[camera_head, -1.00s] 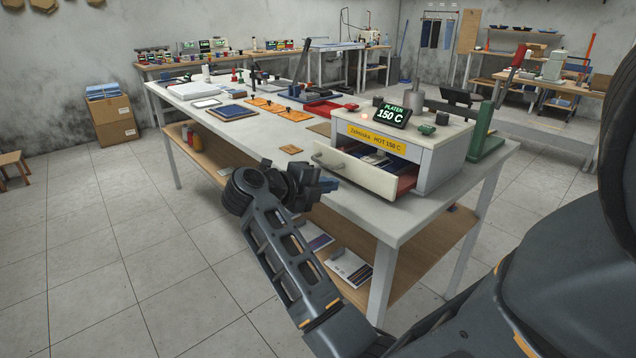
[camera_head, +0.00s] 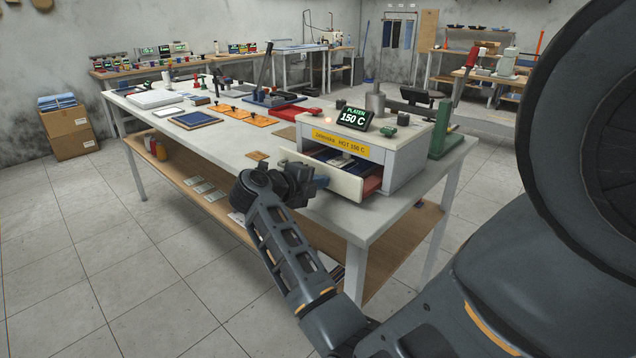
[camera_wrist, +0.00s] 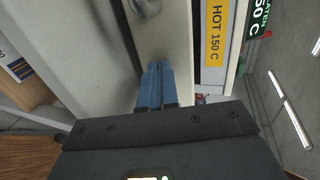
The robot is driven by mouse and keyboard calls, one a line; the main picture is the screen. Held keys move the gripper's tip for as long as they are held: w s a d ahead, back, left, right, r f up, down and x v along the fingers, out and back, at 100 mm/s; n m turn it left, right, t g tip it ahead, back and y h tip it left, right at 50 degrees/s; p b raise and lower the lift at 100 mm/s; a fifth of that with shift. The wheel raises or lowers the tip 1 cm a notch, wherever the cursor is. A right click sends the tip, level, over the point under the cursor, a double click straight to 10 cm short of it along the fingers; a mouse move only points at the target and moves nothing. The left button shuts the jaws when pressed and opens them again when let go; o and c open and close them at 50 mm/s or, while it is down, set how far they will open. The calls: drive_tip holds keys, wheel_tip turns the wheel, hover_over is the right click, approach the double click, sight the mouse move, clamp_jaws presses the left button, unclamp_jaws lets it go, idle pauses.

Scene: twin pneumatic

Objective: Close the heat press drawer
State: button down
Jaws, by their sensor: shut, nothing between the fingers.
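The heat press (camera_head: 405,150) is a white box on the near right end of the table, with a yellow hot label (camera_head: 340,142) and a green 150 C display (camera_head: 354,117). Its drawer (camera_head: 328,181) is pulled out toward me, with dark and red things inside. My gripper (camera_head: 320,181) is shut and empty at the drawer's front panel. In the wrist view its blue fingertips (camera_wrist: 157,84) lie against or just before the pale panel (camera_wrist: 163,40), beside a metal handle (camera_wrist: 146,7); I cannot tell whether they touch.
The table (camera_head: 240,140) holds orange plates (camera_head: 246,116), a blue-topped pad (camera_head: 192,119) and a red-handled press (camera_head: 275,98). A green stand (camera_head: 442,130) is right of the heat press. A wooden shelf (camera_head: 385,225) is below.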

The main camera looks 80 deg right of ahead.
drive_tip(key=p, duration=0.3)
approach(354, 168)
drive_tip(key=x, duration=0.3)
drive_tip(key=shift+s+d, duration=0.1)
drive_tip(key=shift+d, duration=0.15)
drive_tip(key=shift+s+d+f, duration=0.15)
drive_tip(key=shift+s+d, duration=0.05)
